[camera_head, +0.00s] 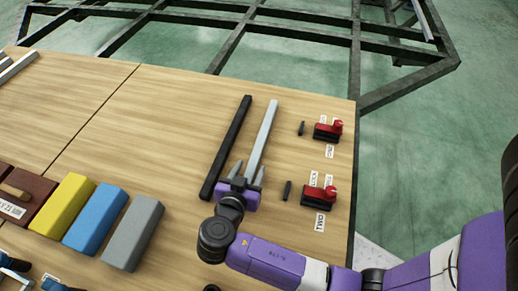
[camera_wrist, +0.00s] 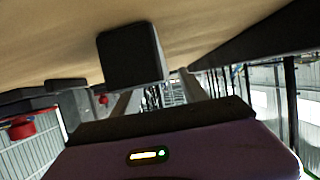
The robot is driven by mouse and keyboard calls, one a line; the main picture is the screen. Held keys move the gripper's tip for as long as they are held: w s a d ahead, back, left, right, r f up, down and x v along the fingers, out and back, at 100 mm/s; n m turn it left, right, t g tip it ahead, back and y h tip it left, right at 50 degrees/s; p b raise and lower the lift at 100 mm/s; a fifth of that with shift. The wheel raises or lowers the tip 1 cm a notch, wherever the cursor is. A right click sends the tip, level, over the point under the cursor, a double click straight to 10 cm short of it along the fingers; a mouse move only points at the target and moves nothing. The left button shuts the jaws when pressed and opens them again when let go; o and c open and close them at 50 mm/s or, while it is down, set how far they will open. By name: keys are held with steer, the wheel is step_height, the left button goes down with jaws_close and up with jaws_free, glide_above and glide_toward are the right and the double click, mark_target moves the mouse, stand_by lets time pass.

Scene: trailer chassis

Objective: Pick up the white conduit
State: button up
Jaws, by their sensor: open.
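The white conduit (camera_head: 263,137), a long pale grey-white bar, lies on the wooden table in the head view, right of a black bar (camera_head: 226,148). My gripper (camera_head: 248,172) is at its near end, with its fingers apart, one on each side of the conduit in the picture. The gripper body covers the near end. Whether the fingers touch the conduit or are at its height cannot be told. In the wrist view the purple gripper body (camera_wrist: 180,152) fills the bottom, and the conduit is not clearly identifiable.
Red clamps (camera_head: 328,131) and (camera_head: 319,196) with small black pieces and labels stand to the right. Yellow (camera_head: 62,204), blue (camera_head: 96,217) and grey (camera_head: 133,232) blocks lie left. The table's right edge is close; a dark metal frame (camera_head: 355,50) stands beyond it.

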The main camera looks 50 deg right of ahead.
steer(key=shift+w+d+f, duration=0.15)
steer(key=shift+d, duration=0.2)
steer(key=shift+c, duration=0.2)
jaws_close()
